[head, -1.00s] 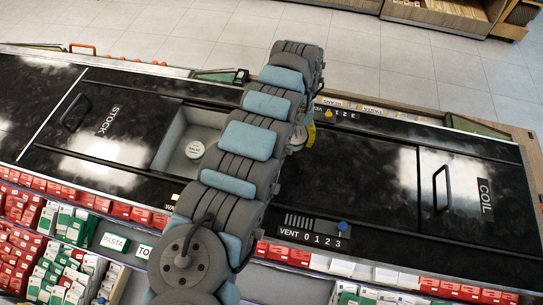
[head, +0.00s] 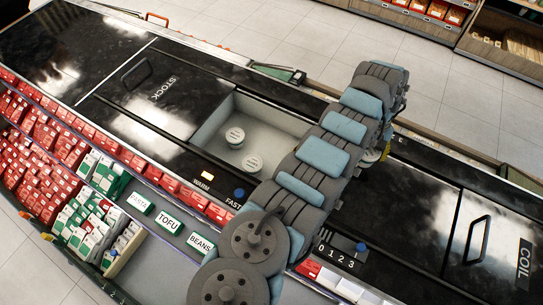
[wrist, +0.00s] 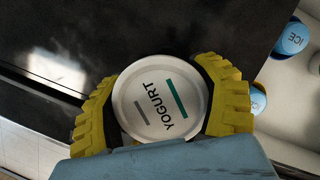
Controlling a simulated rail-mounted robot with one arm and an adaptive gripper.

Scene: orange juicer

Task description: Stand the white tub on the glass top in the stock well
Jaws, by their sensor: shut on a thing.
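My gripper (wrist: 158,102) is shut on a white tub (wrist: 150,92) with a YOGURT lid; its yellow fingers press the tub from both sides in the wrist view. Dark glass lies beyond the tub; I cannot tell whether they touch. In the head view my arm mostly hides the gripper, with a bit of the tub (head: 371,156) showing to the right of the stock well. The stock well (head: 290,117) is open beside the glass panel marked STOCK (head: 150,95). Two white-lidded tubs (head: 235,137) (head: 253,163) stand inside it.
Tubs with blue ICE lids (wrist: 293,38) stand in a light recess at the right of the wrist view. A closed panel marked COIL (head: 455,232) is at the right. Green and red packets (head: 85,205) fill the front shelves. A blue knob (head: 361,247) sits by the vent scale.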

